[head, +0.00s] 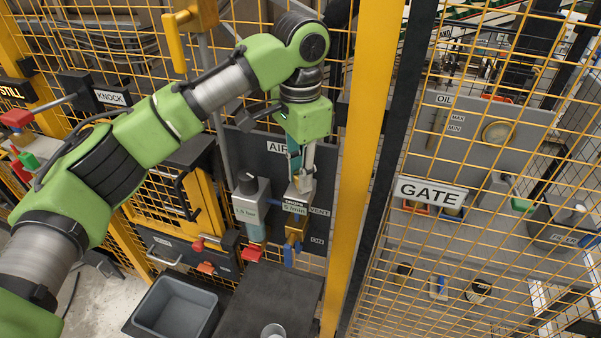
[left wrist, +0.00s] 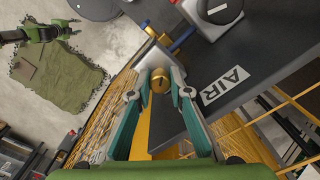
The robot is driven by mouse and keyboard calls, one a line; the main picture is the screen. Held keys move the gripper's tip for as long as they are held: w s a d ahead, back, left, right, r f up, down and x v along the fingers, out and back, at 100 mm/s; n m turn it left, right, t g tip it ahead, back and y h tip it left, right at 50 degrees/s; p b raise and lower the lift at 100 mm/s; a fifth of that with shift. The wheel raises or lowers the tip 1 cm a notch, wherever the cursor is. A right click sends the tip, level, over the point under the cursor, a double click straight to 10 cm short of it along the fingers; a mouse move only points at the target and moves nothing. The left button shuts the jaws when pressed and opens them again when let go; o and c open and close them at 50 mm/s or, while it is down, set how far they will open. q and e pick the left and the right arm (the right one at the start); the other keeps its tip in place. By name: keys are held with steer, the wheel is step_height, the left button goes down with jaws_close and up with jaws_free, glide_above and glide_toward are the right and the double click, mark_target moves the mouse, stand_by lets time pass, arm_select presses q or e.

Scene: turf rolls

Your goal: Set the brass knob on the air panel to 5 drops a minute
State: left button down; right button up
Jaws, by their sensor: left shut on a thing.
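My left gripper (head: 302,172) points down at the top of the lubricator unit (head: 298,196) on the panel's right. In the left wrist view its fingers (left wrist: 160,88) are shut on the brass knob (left wrist: 160,82), one on each side. The knob is mostly hidden in the head view. The drops display (head: 294,207) seems to read 5 /MIN, in small, unclear print. What looks like my right gripper (left wrist: 70,30) is small and far off.
A regulator with a bar display (head: 250,205) stands close left of the lubricator. A yellow post (head: 365,150) and the GATE sign (head: 431,192) are to the right. A grey bin (head: 178,305) and a dark bench top (head: 265,300) lie below. Green turf (left wrist: 60,75) lies on the floor.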

arm_select(q)
steer(key=shift+r+m, duration=0.1)
steer(key=shift+m, duration=0.2)
steer(key=c, duration=1.9)
jaws_free()
